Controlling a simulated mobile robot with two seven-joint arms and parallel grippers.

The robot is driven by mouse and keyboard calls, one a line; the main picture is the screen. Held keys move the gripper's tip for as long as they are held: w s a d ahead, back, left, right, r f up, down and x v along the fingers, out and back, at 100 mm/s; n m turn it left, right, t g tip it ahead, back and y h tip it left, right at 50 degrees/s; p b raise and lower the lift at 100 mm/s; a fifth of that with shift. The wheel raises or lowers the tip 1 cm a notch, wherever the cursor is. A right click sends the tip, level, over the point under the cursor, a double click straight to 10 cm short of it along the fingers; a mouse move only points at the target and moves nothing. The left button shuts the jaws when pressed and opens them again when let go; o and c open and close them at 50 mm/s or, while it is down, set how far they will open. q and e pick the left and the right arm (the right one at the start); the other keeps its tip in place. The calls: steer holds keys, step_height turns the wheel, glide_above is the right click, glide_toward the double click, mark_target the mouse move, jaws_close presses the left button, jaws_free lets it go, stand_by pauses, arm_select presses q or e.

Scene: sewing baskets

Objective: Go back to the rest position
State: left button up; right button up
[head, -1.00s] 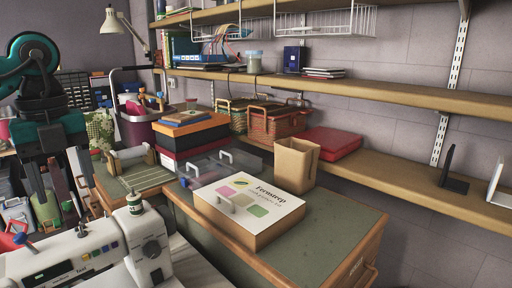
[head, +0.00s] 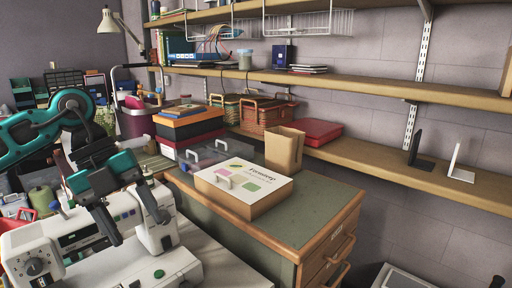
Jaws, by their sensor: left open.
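My left gripper (head: 130,218) hangs over the white sewing machine (head: 75,240) at the lower left of the head view. Its two dark fingers are apart, and nothing shows between them. It is to the left of the green-topped cabinet (head: 290,225) and clear of the things on it. My teal and black left arm comes in from the left edge. My right gripper is not in view.
A white-topped box (head: 243,185) and an open cardboard box (head: 284,148) stand on the cabinet. Wicker baskets (head: 267,113), a red case (head: 318,132) and two bookends (head: 440,158) sit on the lower shelf. Wooden shelves line the wall.

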arm_select(q)
steer(key=s+d+f+n+t+h, duration=0.1)
steer(key=d+n+t+h, duration=0.1)
steer(key=d+h, duration=0.7)
steer(key=s+d+f+n+t+h, duration=0.1)
steer(key=d+f+n+t+h, duration=0.1)
steer(key=d+h, duration=0.8)
steer(key=w+a+f+n+t+y, duration=0.1)
steer(key=a+f+n+t+y, duration=0.2)
steer(key=f+n+t+y, duration=0.5)
steer(key=w+a+f+n+t+y, duration=0.1)
steer(key=a+f+n+t+y, duration=0.3)
steer(key=f+n+t+y, duration=0.5)
steer(key=s+a+f+n+g+y, duration=0.2)
steer(key=s+a+f+n+g, duration=0.1)
steer(key=s+f, duration=0.3)
steer(key=s+a+f+n+g+y, duration=0.2)
steer(key=s+f+g, duration=0.4)
steer(key=f, duration=0.3)
steer(key=shift+s+a+f+n+y, duration=0.3)
steer(key=shift+s+a+f+n, duration=0.1)
steer(key=shift+s+a+n, duration=0.3)
